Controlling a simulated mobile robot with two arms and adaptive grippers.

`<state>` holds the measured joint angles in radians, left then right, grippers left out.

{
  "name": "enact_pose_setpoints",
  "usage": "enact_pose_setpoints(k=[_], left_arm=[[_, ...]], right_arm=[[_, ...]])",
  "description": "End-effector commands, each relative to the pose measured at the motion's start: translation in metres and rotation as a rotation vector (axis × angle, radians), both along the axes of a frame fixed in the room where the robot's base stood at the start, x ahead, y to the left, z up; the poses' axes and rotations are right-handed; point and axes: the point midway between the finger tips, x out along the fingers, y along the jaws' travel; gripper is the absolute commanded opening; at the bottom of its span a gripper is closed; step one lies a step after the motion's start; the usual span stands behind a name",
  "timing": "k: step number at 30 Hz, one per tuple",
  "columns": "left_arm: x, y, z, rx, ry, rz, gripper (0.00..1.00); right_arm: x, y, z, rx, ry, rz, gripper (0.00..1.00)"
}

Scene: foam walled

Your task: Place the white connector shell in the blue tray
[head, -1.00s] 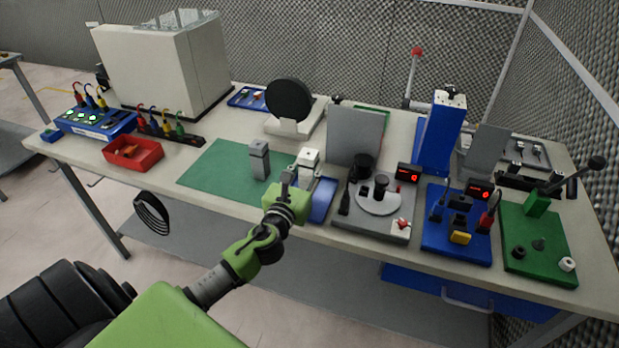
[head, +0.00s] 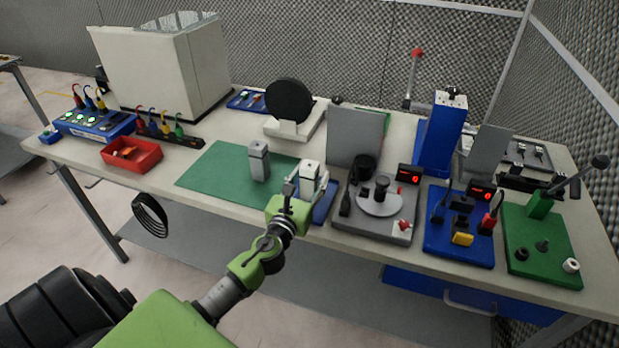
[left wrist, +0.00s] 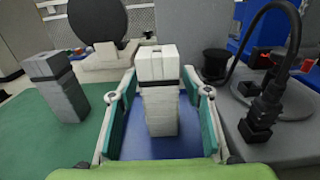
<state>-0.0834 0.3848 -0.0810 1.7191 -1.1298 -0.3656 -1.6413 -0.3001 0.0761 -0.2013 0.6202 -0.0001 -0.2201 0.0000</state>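The white connector shell (head: 310,171) is a pale upright block with a dark band near its top. In the left wrist view the shell (left wrist: 160,110) stands between my fingers, over the floor of the blue tray (left wrist: 190,148). The blue tray (head: 323,212) lies at the table's front edge and is partly hidden by my gripper. My left gripper (head: 306,189) is open around the shell; the left wrist view shows its fingers (left wrist: 161,108) with a gap on each side. The shell's foot appears to rest in the tray. My right gripper is not in view.
A similar grey block (head: 259,161) stands on the green mat (head: 215,172) to the left. A grey fixture (head: 372,222) with a black cable post is close on the right. A white stand with a black disc (head: 289,101) is behind. Much of the mat is free.

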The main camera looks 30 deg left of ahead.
Motion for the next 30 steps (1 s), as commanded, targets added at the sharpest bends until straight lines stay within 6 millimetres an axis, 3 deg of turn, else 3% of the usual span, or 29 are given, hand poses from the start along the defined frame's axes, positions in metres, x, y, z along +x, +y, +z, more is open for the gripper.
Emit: enact_pose_setpoints(k=[8, 24, 30], left_arm=[[-0.001, 0.0, 0.005, 0.0, 0.0, 0.0, 0.45], [-0.092, -0.022, 0.001, -0.002, 0.001, 0.0, 0.45], [-0.112, -0.026, 0.002, -0.001, 0.0, 0.0, 0.45]], right_arm=[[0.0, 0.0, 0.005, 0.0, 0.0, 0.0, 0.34], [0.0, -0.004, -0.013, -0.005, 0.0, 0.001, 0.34], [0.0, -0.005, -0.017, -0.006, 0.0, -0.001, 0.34]])
